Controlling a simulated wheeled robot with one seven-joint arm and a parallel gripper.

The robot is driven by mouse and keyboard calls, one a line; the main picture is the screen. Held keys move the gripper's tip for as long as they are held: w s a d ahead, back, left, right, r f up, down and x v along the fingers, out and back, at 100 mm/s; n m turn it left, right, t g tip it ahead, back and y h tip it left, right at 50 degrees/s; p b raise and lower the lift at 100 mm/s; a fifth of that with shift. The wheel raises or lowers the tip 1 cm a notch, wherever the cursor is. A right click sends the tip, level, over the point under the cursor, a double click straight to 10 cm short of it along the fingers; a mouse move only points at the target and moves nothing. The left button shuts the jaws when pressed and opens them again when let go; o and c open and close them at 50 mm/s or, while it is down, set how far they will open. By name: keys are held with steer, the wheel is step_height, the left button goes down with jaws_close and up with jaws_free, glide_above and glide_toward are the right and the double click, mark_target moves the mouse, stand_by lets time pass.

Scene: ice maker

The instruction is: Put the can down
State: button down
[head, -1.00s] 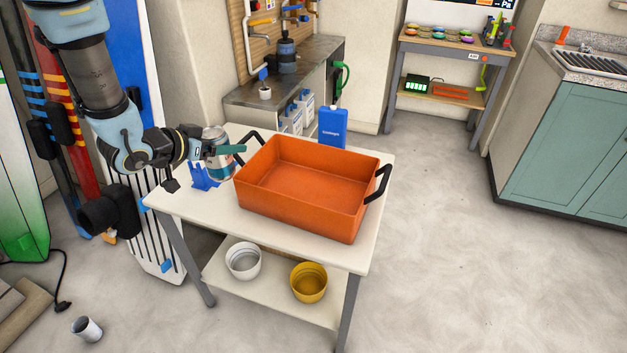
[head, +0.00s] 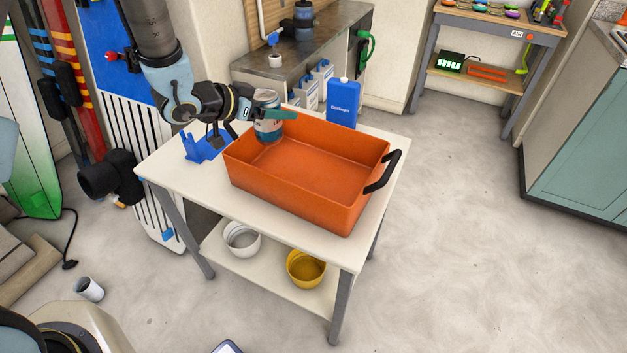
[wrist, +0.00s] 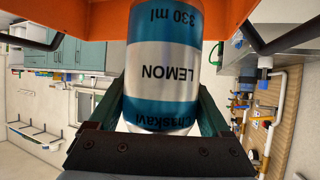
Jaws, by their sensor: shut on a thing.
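My gripper (head: 275,114) is shut on a can (head: 266,121) at the far left corner of an orange bin (head: 295,196) on a white table (head: 190,180). In the wrist view the can (wrist: 162,72) is blue and white, with "LEMON" and "330 ml" on its label, upside down in that picture. It sits between the two green fingers. In the head view the can looks upright and overlaps the bin's back left rim. I cannot tell whether its base is inside the bin or touches it.
A blue stand (head: 203,149) is left of the bin, and a blue canister (head: 343,104) stands behind it. A white pot (head: 241,239) and a yellow pot (head: 306,268) sit on the lower shelf. The bin's black handle (head: 383,174) sticks out at right.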

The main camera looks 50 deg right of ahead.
steer(key=shift+d+f+b, duration=0.3)
steer(key=shift+f+b, duration=0.1)
steer(key=shift+f, duration=0.45)
steer(key=shift+f+p, duration=1)
steer(key=shift+f, duration=3.9)
steer(key=shift+f, duration=0.15)
jaws_free()
steer(key=shift+r, duration=0.2)
steer(key=b+v, duration=0.2)
steer(key=v, duration=1)
